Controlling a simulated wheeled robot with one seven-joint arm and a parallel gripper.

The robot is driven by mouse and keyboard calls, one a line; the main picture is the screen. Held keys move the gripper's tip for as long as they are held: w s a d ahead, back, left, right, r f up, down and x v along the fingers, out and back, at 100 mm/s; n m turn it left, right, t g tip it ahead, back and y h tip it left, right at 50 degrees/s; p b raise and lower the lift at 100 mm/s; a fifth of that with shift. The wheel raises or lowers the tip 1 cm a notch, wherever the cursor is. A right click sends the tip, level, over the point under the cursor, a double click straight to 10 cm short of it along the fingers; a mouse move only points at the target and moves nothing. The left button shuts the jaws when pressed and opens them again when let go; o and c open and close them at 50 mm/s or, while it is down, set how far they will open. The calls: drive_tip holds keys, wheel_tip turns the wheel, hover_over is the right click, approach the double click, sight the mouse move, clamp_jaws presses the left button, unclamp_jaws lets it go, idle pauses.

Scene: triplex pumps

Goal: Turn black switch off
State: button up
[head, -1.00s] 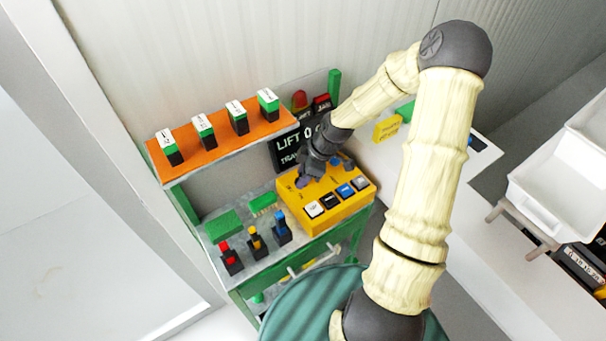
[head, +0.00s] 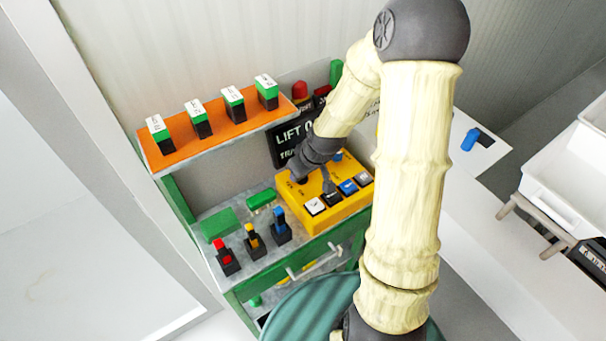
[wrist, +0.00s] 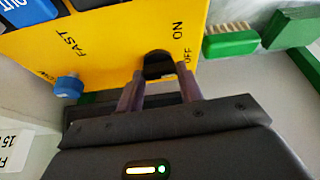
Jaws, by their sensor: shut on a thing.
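The yellow control box (head: 325,213) stands on the workbench. In the wrist view its yellow face (wrist: 110,50) bears the words ON, OFF and FAST. The black switch (wrist: 158,62) is a dark rounded knob beside ON and OFF. My gripper (wrist: 161,76) has one fingertip on each side of this switch and is shut on it. The fingers partly cover the near edge of the switch. In the head view my gripper is over the left back part of the box, and my wrist hides the switch there.
A blue knob (wrist: 68,87) sits near FAST. White, black, blue and grey buttons line the box front. A green brush (wrist: 231,42) lies close by. The orange shelf (head: 222,138) with several green-and-black blocks is above. Red, yellow and blue switches stand at front left.

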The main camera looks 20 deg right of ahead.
drive_tip(key=shift+w+m, duration=0.1)
drive_tip(key=shift+m, duration=0.4)
drive_tip(key=shift+r, duration=0.1)
drive_tip(key=o, duration=0.7)
drive_tip(key=shift+b, duration=0.3)
drive_tip(key=p+v, duration=0.2)
drive_tip(key=v, duration=1.5)
drive_tip(key=shift+s+a+p, duration=0.3)
drive_tip(key=shift+s, duration=0.05)
drive_tip(key=shift+h, duration=0.3)
